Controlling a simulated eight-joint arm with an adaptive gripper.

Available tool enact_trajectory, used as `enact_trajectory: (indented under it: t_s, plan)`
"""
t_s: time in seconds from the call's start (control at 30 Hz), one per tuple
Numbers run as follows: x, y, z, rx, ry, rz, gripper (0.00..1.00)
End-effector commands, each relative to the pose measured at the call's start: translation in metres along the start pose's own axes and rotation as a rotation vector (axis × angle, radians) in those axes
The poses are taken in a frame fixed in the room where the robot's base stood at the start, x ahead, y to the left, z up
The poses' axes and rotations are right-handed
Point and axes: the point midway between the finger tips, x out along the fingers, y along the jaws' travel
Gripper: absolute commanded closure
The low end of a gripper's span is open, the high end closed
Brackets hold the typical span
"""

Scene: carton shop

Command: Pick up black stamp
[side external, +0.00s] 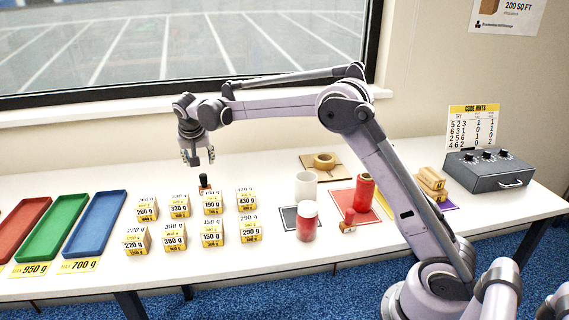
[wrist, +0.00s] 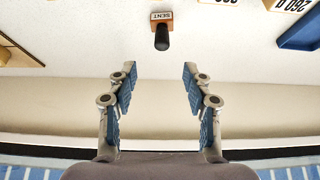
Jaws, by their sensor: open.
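The black stamp (side external: 204,183) stands upright on the white table behind the small weighted cartons. It has a black handle and a wooden base. In the wrist view the stamp (wrist: 162,36) is near the top centre, with a white "SENT" label on its base. My gripper (side external: 198,160) is above and slightly left of the stamp in the side view. In the wrist view my gripper (wrist: 159,80) is open and empty, with the stamp beyond its fingertips, roughly centred between them and apart from them.
Several small cartons (side external: 180,206) stand close in front of the stamp. Red, green and blue trays (side external: 95,222) lie at the left. A red-handled stamp (side external: 348,221), jars (side external: 306,222) and a tape roll (side external: 324,160) are to the right. The window wall (side external: 120,138) is behind.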

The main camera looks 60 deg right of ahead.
Motion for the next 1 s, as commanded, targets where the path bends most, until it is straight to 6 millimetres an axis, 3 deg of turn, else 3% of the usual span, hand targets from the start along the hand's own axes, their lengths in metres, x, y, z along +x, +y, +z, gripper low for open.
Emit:
enact_trajectory:
  t_s: [0.5, 0.77, 1.0]
  plan:
    - [0.061, -0.004, -0.002, 0.025, 0.003, 0.015, 0.5]
    - [0.078, -0.004, 0.0, 0.024, 0.003, 0.014, 0.5]
    - [0.111, -0.003, 0.004, 0.026, 0.003, 0.014, 0.5]
